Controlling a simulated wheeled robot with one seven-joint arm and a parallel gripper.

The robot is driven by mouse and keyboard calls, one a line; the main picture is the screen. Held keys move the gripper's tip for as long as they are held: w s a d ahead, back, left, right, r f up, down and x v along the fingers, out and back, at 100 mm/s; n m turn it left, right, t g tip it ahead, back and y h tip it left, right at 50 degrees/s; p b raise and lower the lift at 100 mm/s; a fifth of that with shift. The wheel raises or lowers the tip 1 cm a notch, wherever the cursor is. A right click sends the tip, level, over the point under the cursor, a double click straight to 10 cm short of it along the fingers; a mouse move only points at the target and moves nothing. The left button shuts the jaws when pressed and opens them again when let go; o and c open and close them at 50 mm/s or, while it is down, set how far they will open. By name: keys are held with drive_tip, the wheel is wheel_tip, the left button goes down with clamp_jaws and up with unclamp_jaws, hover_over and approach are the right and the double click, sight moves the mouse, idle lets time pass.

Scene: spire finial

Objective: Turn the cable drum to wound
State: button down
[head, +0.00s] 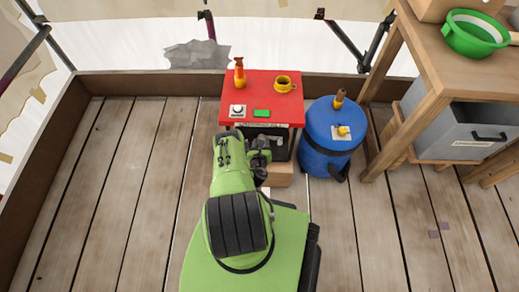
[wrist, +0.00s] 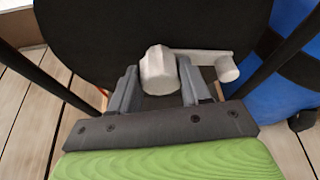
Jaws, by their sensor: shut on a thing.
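The cable drum's round black face (wrist: 90,30) fills the upper part of the wrist view. A pale grey crank (wrist: 205,54) is in front of it, with a faceted knob (wrist: 158,70) at its left end and a smaller round end (wrist: 228,69) at its right. My gripper (wrist: 158,84) is shut on the faceted knob, one finger on each side. The crank's arm points right in the wrist view. In the head view my gripper (head: 260,160) is low at the front of the red-topped stand (head: 262,90); my arm hides most of the drum there.
On the stand are an orange bottle-like piece (head: 239,72), a yellow ring-shaped piece (head: 283,84), a white dial (head: 238,111) and a green block (head: 262,114). A blue barrel (head: 328,140) stands close right, beside a wooden bench (head: 430,85). The plank floor at left is clear.

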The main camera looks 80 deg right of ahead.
drive_tip(key=shift+n+g, duration=0.5)
drive_tip(key=shift+n, duration=0.1)
drive_tip(key=c, duration=0.5)
unclamp_jaws()
drive_tip(key=shift+w, duration=0.1)
